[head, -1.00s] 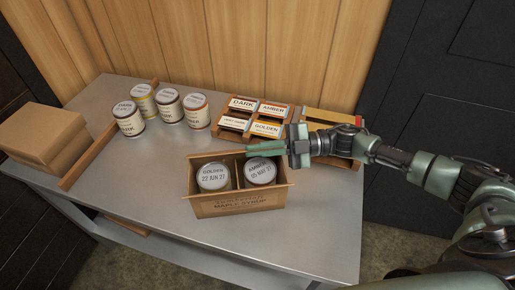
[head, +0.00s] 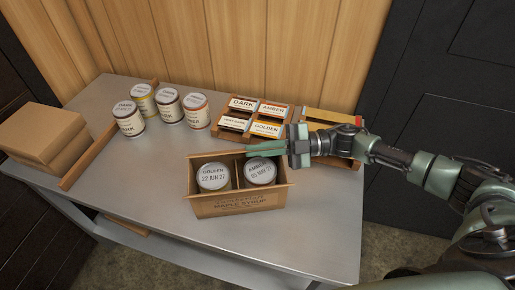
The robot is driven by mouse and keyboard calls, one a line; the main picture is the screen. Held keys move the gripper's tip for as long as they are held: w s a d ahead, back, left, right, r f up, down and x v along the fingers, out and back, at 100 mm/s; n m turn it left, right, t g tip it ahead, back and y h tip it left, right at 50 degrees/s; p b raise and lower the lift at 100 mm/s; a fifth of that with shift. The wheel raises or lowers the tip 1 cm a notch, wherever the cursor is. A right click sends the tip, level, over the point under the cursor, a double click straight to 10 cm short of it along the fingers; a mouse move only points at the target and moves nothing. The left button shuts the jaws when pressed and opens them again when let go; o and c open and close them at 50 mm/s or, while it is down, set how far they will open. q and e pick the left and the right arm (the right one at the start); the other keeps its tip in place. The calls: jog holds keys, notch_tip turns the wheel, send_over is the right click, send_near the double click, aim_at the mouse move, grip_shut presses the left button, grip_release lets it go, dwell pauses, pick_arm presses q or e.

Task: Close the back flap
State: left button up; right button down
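The maple syrup box (head: 239,204) sits open on the metal table, with two cans in it. The left can (head: 213,177) reads golden and the right can (head: 261,171) reads amber. The back flap (head: 218,154) shows as a thin brown edge along the box's far side; its right part is hidden by my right gripper. My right gripper (head: 267,149) comes in from the right, with its green fingers over the far right rim of the box. I cannot tell whether the fingers are apart or touch the flap. My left gripper is not in view.
Several cans (head: 171,105) stand at the back left by a wooden strip (head: 88,157). A rack of label cards (head: 253,118) is behind the box, with another rack (head: 328,116) right of it. Closed cartons (head: 45,135) lie far left. The table front (head: 160,200) is clear.

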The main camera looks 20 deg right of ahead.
jog(key=shift+s+f+n+b, duration=0.25)
jog(key=shift+f+n+b, duration=0.55)
jog(key=shift+b, duration=0.4)
jog(key=shift+s+r+n, duration=0.1)
jog(key=shift+s+n, duration=0.05)
jog(key=shift+n, duration=0.45)
jog(key=shift+r, duration=0.1)
jog(key=c, duration=1.6)
grip_release()
jog(key=shift+c, duration=0.2)
